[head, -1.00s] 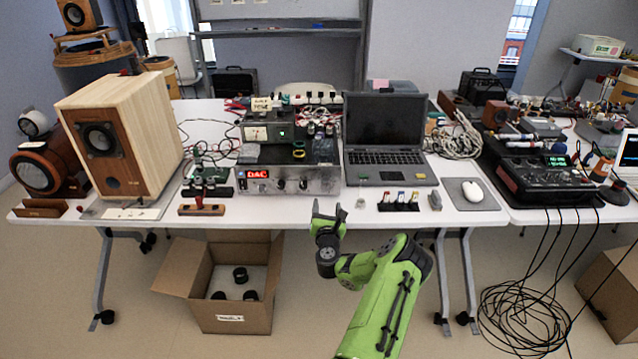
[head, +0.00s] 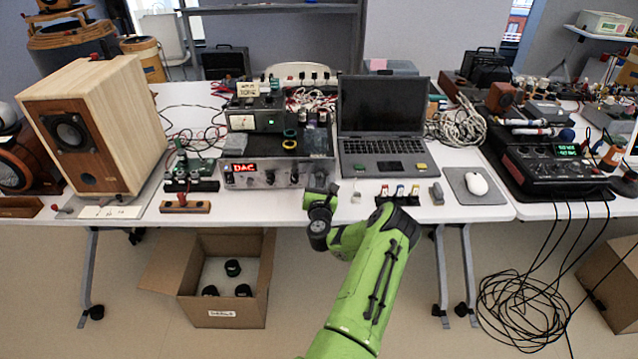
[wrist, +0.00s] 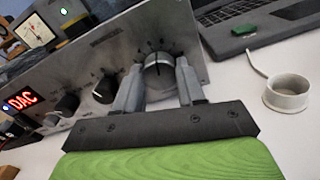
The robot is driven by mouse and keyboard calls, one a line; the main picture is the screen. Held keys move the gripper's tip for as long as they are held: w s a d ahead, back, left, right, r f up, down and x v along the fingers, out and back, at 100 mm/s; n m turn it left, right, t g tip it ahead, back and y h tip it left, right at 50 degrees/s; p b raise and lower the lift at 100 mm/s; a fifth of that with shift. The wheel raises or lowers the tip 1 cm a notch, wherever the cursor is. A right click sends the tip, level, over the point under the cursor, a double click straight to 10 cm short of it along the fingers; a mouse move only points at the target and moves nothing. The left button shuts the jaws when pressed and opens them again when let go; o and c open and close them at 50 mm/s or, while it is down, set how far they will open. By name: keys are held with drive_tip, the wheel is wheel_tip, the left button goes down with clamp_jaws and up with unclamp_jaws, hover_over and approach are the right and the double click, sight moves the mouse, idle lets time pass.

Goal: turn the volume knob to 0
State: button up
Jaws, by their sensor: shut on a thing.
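The silver-faced DAC unit (head: 240,180) stands on the table with a lit red display (wrist: 22,100). In the wrist view, the large silver volume knob (wrist: 158,68) is at the right of its front panel, with a dark line pointing roughly up; its label is not legible. My gripper (wrist: 160,82) has one finger on each side of this knob and is shut on it. In the head view my gripper (head: 320,192) is at the right part of the panel and hides the knob.
Two dark knobs (wrist: 105,88) sit left of the silver one. A small white ring-shaped holder (wrist: 288,92) stands right of my gripper. A laptop (head: 383,150) is behind it. A wooden speaker (head: 90,135) stands left. An open carton (head: 222,312) is under the table.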

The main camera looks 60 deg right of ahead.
drive_tip(key=c, duration=0.3)
